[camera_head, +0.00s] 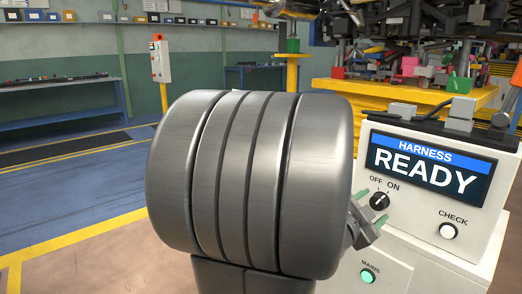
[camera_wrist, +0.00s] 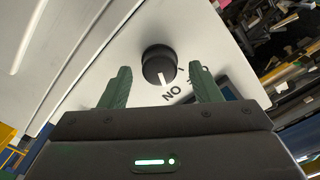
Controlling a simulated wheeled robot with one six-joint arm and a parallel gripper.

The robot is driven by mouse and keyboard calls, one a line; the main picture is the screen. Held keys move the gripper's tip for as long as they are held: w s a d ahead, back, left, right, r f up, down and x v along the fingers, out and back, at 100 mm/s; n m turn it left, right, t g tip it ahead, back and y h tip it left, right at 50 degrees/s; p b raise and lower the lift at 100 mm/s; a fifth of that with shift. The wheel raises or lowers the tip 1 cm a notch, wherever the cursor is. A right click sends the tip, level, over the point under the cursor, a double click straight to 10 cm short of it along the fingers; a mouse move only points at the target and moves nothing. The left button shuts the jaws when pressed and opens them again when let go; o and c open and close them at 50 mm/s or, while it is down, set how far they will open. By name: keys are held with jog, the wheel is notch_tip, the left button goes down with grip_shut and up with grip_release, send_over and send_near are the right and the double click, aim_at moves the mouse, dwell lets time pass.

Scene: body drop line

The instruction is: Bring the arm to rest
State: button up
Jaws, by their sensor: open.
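My gripper (camera_head: 369,209) shows in the head view at the lower left of the control box, partly hidden behind my own large grey arm link. In the wrist view my gripper (camera_wrist: 160,72) is open, with its two green fingers apart and nothing between them. The black knob (camera_head: 379,201) on the box front is close to the fingers. In the wrist view the knob (camera_wrist: 159,66) lies beyond the fingertips, and its white mark points toward the word ON. I cannot tell the exact gap between fingertips and knob.
The white control box (camera_head: 410,215) has a screen (camera_head: 432,168) reading HARNESS READY, a CHECK button (camera_head: 447,231) and a green MAINS button (camera_head: 367,276). A yellow table (camera_head: 360,90) with many parts stands behind. Blue floor on the left is clear.

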jog(key=p+v, duration=0.3)
jog(key=v, duration=0.9)
jog(key=b+x, duration=0.3)
jog(key=x, duration=1)
jog(key=shift+d+f+b, duration=0.1)
jog(key=shift+d+b, duration=0.05)
jog(key=shift+b, duration=0.25)
jog(key=shift+w+d+r+n+p, duration=0.2)
jog(key=shift+r+n+p, duration=0.1)
jog(key=shift+p, duration=0.3)
jog(key=n+p, duration=0.3)
jog(key=n, duration=0.1)
jog(key=shift+a+n, duration=0.1)
jog(key=shift+n, duration=0.3)
jog(key=n+p, duration=0.4)
jog(key=shift+n, duration=0.4)
jog(key=shift+s+a+f, duration=0.2)
jog(key=shift+s+a, duration=0.05)
jog(key=shift+a, duration=0.1)
jog(key=shift+s+a, duration=0.4)
